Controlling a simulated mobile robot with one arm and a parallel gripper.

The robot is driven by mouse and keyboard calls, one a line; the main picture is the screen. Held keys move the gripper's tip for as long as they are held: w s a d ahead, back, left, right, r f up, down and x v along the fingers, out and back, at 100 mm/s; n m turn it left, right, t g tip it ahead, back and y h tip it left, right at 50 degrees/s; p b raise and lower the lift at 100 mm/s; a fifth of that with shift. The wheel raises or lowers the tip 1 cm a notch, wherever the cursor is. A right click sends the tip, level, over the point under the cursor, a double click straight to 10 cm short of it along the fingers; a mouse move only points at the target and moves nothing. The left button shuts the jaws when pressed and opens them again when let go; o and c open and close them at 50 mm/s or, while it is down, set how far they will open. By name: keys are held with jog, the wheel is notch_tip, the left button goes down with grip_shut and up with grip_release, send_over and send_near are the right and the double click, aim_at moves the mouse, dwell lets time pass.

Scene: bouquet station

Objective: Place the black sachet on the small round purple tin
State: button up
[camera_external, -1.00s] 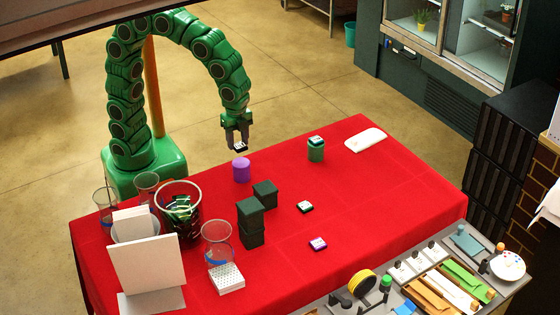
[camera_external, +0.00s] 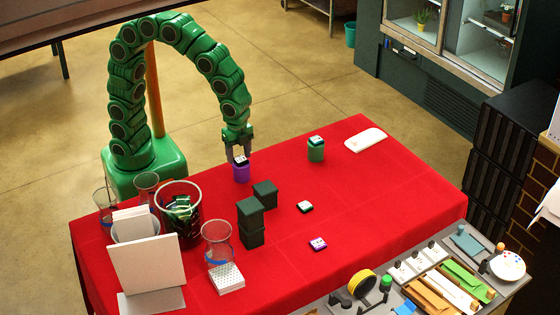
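A small dark sachet with a white top (camera_external: 240,160) sits at the top of the small round purple tin (camera_external: 241,174), and looks to be touching it. My gripper (camera_external: 240,155) points down right above the tin, with its fingers on either side of this sachet. Whether the fingers still press on it is too small to tell. Another black sachet with a white top (camera_external: 305,207) lies flat on the red table, to the right of the dark blocks.
A green tin (camera_external: 316,152) bears a sachet (camera_external: 316,140). A purple-edged sachet (camera_external: 318,244) lies nearer the front. Dark green blocks (camera_external: 250,223), a large glass (camera_external: 180,218) and a white board (camera_external: 147,265) crowd the left.

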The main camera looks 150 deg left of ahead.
aim_at(239, 157)
jog(key=shift+o, duration=0.9)
notch_tip(239, 157, up, 12)
jog(key=shift+r, duration=0.15)
jog(key=s+d+f, duration=0.1)
jog(key=s+d, duration=0.2)
jog(key=d, duration=0.5)
jog(key=s+d, duration=0.4)
jog(key=d, duration=0.4)
jog(key=s+d+f+g, duration=0.1)
jog(key=s+d+f, duration=0.1)
jog(key=s+d, duration=0.3)
jog(key=s+d+f, duration=0.2)
jog(key=s+d, duration=0.4)
jog(key=s, duration=0.2)
jog(key=shift+d+f+g, duration=0.15)
jog(key=shift+f+g, duration=0.25)
